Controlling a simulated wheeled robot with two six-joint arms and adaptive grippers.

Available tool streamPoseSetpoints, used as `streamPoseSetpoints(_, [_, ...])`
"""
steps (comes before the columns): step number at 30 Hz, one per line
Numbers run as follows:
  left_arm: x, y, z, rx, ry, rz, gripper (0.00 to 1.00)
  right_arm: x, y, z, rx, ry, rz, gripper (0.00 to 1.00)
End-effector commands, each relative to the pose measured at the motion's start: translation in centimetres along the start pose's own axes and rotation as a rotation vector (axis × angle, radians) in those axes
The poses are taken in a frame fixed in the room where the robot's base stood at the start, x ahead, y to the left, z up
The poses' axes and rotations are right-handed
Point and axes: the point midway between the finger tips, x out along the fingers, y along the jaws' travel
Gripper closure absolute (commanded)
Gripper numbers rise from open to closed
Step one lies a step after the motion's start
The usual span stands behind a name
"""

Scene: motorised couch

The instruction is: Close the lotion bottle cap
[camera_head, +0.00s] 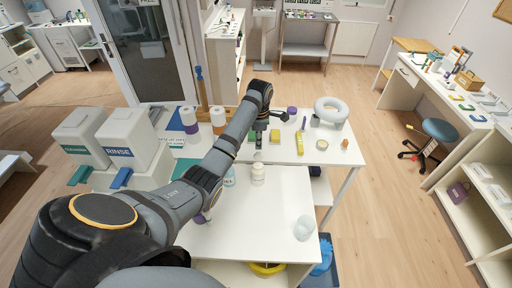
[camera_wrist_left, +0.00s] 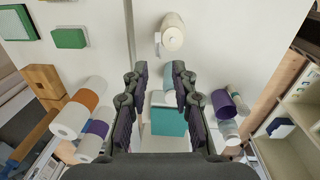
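A white bottle (camera_head: 258,174), which looks like the lotion bottle, stands upright on the near white table. A clear bottle with a blue label (camera_head: 229,177) stands just left of it, partly behind my arm. My left gripper (camera_head: 270,128) is beyond the white bottle, over the far part of the table. In the wrist view my left gripper (camera_wrist_left: 159,78) is open, with a gap between its fingertips. A white bottle-like object (camera_wrist_left: 172,36) with a small part at its left side lies ahead of the tips. A white-and-teal object (camera_wrist_left: 168,121) shows between the fingers. Whether a cap is open is too small to tell. My right gripper does not show.
A grey ring (camera_head: 332,110), a yellow block (camera_head: 300,143) and a tape roll (camera_head: 322,145) lie on the table's far right. A RINSE box (camera_head: 130,145) stands at left. A clear round object (camera_head: 303,228) sits near the right edge. The middle right surface is clear.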

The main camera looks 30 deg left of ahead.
Motion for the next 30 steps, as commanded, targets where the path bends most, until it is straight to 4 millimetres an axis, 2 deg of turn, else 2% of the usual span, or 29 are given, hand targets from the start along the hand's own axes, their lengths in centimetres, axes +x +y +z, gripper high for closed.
streamPoseSetpoints(1, [0.7,-0.1,-0.1,0.0,0.003,-0.005,0.74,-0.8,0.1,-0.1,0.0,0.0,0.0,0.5])
streamPoseSetpoints(6, [4.0,-0.1,-0.1,0.0,0.002,-0.003,0.74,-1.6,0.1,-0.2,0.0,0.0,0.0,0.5])
streamPoseSetpoints(11, [5.6,0.0,0.0,0.001,0.001,-0.001,0.74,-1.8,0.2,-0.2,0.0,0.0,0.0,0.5])
streamPoseSetpoints(20, [6.0,0.0,0.0,0.002,0.0,0.002,0.75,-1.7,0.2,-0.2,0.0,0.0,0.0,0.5])
streamPoseSetpoints(25, [5.9,0.0,0.0,0.002,0.001,0.002,0.98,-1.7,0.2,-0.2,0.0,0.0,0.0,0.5])
streamPoseSetpoints(30, [5.9,0.0,0.0,0.002,0.001,0.002,1.0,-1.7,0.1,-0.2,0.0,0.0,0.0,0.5])
